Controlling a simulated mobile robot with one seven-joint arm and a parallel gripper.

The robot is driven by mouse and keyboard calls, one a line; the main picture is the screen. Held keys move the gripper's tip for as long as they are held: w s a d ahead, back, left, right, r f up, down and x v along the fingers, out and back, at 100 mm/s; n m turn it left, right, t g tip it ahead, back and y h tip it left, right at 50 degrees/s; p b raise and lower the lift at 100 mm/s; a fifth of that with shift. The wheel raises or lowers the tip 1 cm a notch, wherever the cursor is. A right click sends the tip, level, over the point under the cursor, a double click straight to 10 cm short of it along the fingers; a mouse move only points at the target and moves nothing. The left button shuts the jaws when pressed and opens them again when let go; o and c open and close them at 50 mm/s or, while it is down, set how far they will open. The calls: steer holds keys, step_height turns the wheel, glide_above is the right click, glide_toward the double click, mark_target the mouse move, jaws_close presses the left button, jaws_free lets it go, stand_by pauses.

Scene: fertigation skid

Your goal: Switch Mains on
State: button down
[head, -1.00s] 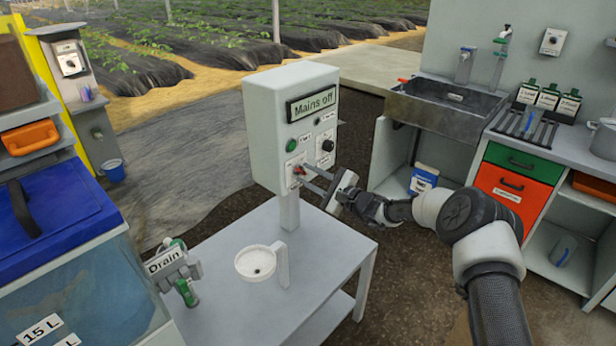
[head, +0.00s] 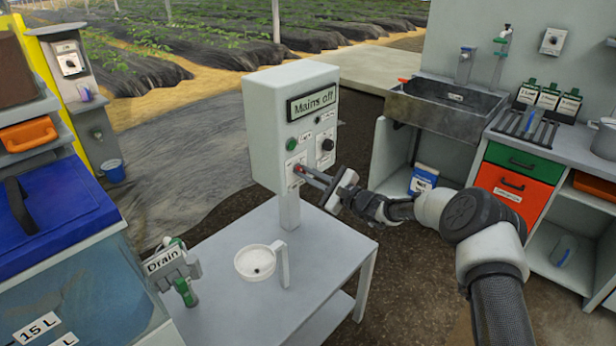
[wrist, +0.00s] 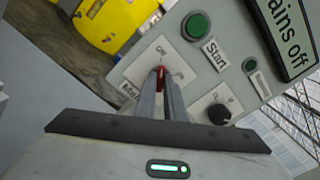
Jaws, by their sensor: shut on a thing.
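The grey control box (head: 262,120) stands on a post above the grey table. Its display (head: 311,103) reads "Mains off". The red Mains switch (head: 298,169) sits low on the box's front, on a white plate; in the wrist view its red handle (wrist: 160,71) shows between my fingertips. My gripper (head: 302,174) reaches in from the right, and its two fingers are shut on the red switch. The fingers hide part of the handle. The switch plate's label and marks are partly visible in the wrist view.
A green Start button (wrist: 196,26) and a black knob (wrist: 219,114) are close to my fingers. A white cup (head: 258,262) and a Drain valve (head: 184,288) are below and left. A sink (head: 445,105) stands behind right.

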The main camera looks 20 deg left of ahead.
steer(key=m+b, duration=0.2)
steer(key=m, duration=0.5)
steer(key=shift+m, duration=0.4)
steer(key=m, duration=0.4)
steer(key=shift+m, duration=0.3)
steer(key=m, duration=0.4)
steer(key=shift+m+p, duration=0.3)
steer(key=c, duration=1.8)
jaws_free()
steer(key=shift+c, duration=0.2)
